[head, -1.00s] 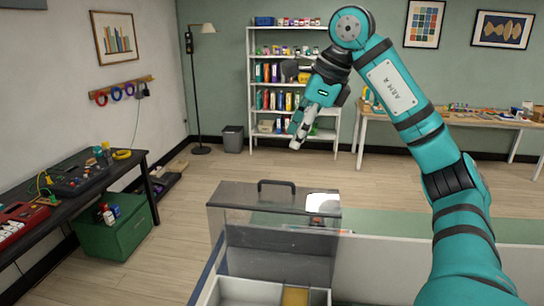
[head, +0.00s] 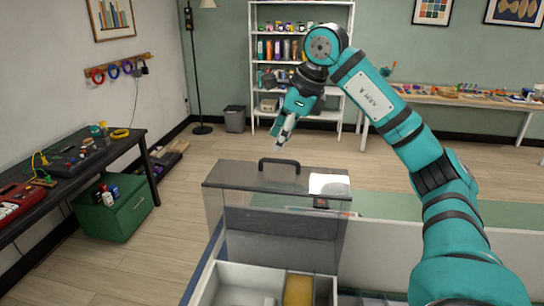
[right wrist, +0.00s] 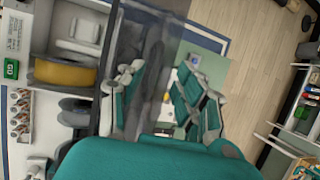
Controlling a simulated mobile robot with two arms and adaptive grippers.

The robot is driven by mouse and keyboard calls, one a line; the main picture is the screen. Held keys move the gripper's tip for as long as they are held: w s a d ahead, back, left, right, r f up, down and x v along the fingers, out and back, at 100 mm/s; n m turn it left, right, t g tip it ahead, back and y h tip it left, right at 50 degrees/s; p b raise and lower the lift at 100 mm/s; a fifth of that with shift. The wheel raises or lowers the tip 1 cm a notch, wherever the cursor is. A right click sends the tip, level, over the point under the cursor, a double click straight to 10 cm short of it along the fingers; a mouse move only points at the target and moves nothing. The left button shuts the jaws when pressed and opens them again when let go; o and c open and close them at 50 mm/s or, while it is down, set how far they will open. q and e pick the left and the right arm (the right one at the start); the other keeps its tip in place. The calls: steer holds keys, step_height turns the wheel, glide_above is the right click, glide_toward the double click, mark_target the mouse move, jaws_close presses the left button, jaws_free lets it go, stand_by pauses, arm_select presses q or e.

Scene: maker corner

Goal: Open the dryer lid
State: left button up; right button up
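The dryer's smoky see-through lid (head: 240,175) is in the middle of the head view, with a dark arched handle (head: 279,162) on its top strip. I cannot tell from here whether the lid is ajar. My right gripper (head: 279,137) hangs just above the handle, pointing down, its fingers apart from it in the picture. In the right wrist view the fingers (right wrist: 160,98) are spread with nothing held, and the smoky lid (right wrist: 128,40) lies beneath. My left gripper is out of view.
A green mat (head: 390,204) lies on the worktop behind the lid. In the right wrist view, a yellow spool (right wrist: 65,73) and a green GO label (right wrist: 11,69) show at the left.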

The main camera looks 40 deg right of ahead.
mark_target(272, 160)
steer(key=x, duration=0.4)
steer(key=shift+s+a, duration=0.15)
steer(key=shift+x, duration=0.8)
jaws_close()
